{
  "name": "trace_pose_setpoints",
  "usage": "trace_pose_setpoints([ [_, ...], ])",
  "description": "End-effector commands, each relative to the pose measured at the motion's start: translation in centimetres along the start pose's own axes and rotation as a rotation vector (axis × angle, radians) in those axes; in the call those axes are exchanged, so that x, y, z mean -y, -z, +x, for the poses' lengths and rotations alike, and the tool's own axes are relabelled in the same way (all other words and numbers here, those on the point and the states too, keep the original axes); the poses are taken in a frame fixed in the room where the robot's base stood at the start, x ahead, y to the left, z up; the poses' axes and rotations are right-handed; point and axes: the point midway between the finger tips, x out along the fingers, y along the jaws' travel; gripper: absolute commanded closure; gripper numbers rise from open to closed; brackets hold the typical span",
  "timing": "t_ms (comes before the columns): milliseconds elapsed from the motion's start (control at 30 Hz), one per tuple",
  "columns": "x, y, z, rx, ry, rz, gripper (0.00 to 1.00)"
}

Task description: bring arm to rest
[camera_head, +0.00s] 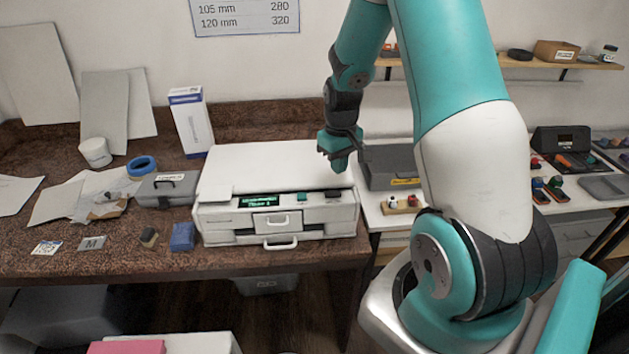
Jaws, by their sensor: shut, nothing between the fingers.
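My arm rises at the right of the head view, with its wrist hanging down in the middle. My gripper (338,163) is at the end of the wrist, above or in front of the right part of the white machine (268,168). The gripper is shut and holds nothing. I cannot tell from this one view how far it is from the machine's top. The machine has a small lit green display, buttons and two front handles, and its lid looks closed.
A grey case (167,188), a blue tape roll (142,165), a white and blue box (190,121) and a blue block (182,237) are on the brown counter (130,263) at left. A dark grey box (392,167) stands on the white table at right. A shelf (580,64) hangs on the back wall.

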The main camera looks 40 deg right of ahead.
Motion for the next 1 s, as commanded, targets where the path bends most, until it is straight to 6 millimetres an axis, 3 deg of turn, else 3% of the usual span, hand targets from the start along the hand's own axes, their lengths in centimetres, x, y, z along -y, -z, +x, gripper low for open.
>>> trace_pose_setpoints([
  [233, 0.0, 0.0, 0.0, 0.0, 0.0, 0.0, 1.0],
  [333, 1.2, 0.1, -0.5, -0.01, 0.008, -0.019, 1.0],
  [433, 4.9, 0.1, -2.0, -0.036, 0.037, -0.077, 1.0],
  [533, 11.2, -1.1, -4.4, -0.072, 0.092, -0.179, 1.0],
  [633, 18.1, -4.4, -6.8, -0.098, 0.163, -0.31, 1.0],
  [700, 22.3, -7.8, -8.2, -0.107, 0.213, -0.406, 1.0],
  [800, 26.5, -13.1, -9.5, -0.11, 0.275, -0.532, 1.0],
  [900, 28.9, -17.6, -10.1, -0.105, 0.32, -0.632, 1.0],
  [1000, 29.9, -20.7, -10.4, -0.097, 0.346, -0.697, 1.0],
])
